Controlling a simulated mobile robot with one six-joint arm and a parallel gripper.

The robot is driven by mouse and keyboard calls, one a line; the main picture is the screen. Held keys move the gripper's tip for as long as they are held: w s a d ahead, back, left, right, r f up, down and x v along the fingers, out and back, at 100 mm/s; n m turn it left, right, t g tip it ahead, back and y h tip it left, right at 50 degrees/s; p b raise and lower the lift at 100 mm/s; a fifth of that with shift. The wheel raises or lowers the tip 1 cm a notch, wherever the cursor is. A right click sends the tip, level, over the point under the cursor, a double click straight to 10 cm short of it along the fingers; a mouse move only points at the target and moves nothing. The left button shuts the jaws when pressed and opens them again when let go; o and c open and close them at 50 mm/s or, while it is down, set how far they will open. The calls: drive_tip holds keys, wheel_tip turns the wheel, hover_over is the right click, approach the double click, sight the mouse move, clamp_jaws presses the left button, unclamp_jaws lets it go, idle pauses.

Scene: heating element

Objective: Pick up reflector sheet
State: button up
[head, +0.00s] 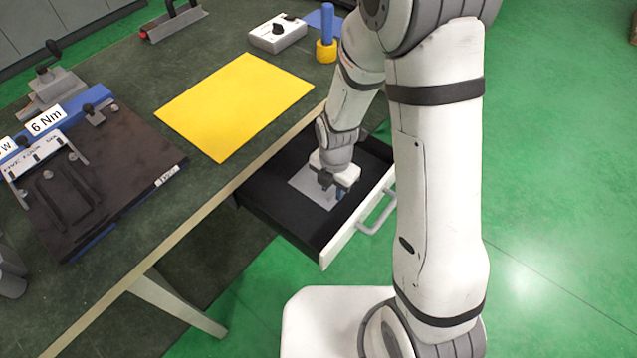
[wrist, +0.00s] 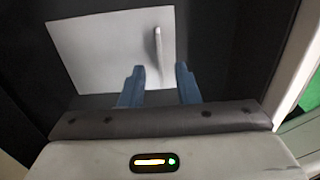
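The reflector sheet (head: 310,186) is a thin light-grey sheet lying on the dark floor of the open drawer (head: 283,222). In the wrist view the reflector sheet (wrist: 100,50) shows a raised upright tab or handle (wrist: 158,50) near its right side. My gripper (head: 335,192) is inside the drawer above the sheet's right part. In the wrist view my gripper (wrist: 160,72) has its two blue fingers apart, with the tab's lower end between or just beyond the fingertips. I cannot tell whether the fingers touch it. My gripper covers part of the sheet in the head view.
The drawer's white front with a handle (head: 378,212) is pulled out from under the green-topped table. A yellow sheet (head: 235,105), a dark plate fixture (head: 110,165), a grey box with a knob (head: 277,33) and a blue-and-yellow tool (head: 327,45) are on the table.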

drive_tip(key=shift+f, duration=0.45)
clamp_jaws()
